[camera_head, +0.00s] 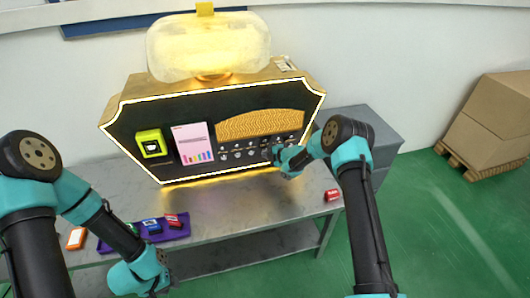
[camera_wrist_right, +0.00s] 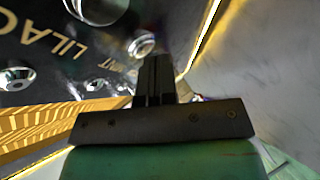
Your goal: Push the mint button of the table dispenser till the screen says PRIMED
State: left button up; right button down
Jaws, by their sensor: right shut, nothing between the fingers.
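The table dispenser (camera_head: 215,120) is a black-faced, gold-lit cabinet with rows of small knobs and labels. My right gripper (camera_head: 270,153) is shut and empty at the right end of its lower row. In the right wrist view its fingers (camera_wrist_right: 155,75) are close to the panel, beside a partly covered label ending in "NT" and a round silver button (camera_wrist_right: 142,45). I cannot tell whether they touch it. A lime-framed unit (camera_head: 151,143) has a small dark screen, too small to read. My left gripper (camera_head: 152,291) is low at the bottom edge, fingers unclear.
A purple tray (camera_head: 178,233) with small red and blue boxes lies on the grey table (camera_head: 240,212). An orange box (camera_head: 76,238) is left of it, a red box (camera_head: 332,195) at the right edge. A pink-white card (camera_head: 192,143) stands at the cabinet's front.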

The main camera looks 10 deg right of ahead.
jog(key=shift+w, duration=0.15)
dwell(0.6)
jog(key=shift+s, duration=0.85)
jog(key=s, duration=0.5)
dwell(0.3)
dwell(0.6)
